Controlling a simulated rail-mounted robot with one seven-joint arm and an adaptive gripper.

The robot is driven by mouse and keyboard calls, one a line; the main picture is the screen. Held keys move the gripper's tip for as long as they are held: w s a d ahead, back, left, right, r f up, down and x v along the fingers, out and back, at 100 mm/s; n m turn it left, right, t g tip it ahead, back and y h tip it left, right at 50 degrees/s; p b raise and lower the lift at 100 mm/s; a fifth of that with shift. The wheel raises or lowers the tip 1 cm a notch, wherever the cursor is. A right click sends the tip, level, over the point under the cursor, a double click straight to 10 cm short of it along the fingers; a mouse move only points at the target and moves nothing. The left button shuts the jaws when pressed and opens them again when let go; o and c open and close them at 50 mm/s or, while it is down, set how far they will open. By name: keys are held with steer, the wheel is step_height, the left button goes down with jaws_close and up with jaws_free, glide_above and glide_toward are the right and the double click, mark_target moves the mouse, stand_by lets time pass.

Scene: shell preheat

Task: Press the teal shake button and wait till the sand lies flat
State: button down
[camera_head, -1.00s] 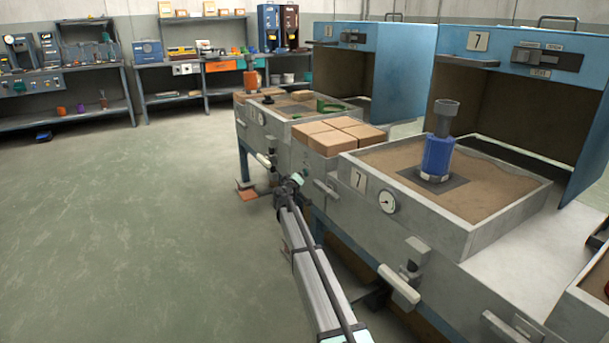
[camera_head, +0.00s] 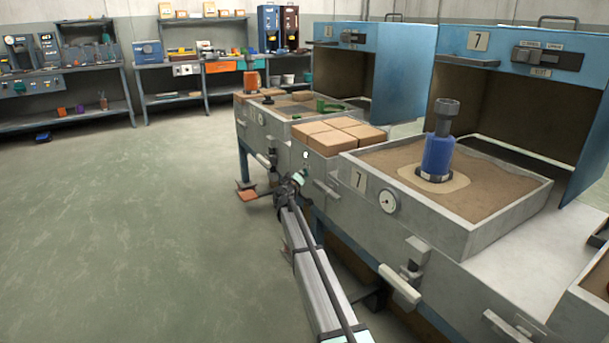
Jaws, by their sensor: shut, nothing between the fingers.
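The blue shell (camera_head: 438,157) stands upright, with a grey top, in the sand bed (camera_head: 395,161) of the near bench marked 7. A pale patch of sand rings its base. The sand around it looks mostly even, with slight unevenness towards the back. I cannot make out a teal shake button. I cannot tell whether my gripper touches anything.
Brown blocks (camera_head: 340,133) sit left of the sand bed. A round gauge (camera_head: 388,201) and a white handle (camera_head: 400,288) are on the bench front. A blue hood (camera_head: 508,95) stands behind.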

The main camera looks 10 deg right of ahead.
steer(key=shift+s+a+b, duration=0.25)
steer(key=shift+a+b, duration=0.1)
steer(key=shift+a, duration=0.35)
steer(key=a, duration=0.1)
steer(key=s+a+b, duration=0.1)
steer(key=a, duration=0.1)
steer(key=a+b, duration=0.1)
steer(key=shift+s+a, duration=0.35)
stand_by(0.6)
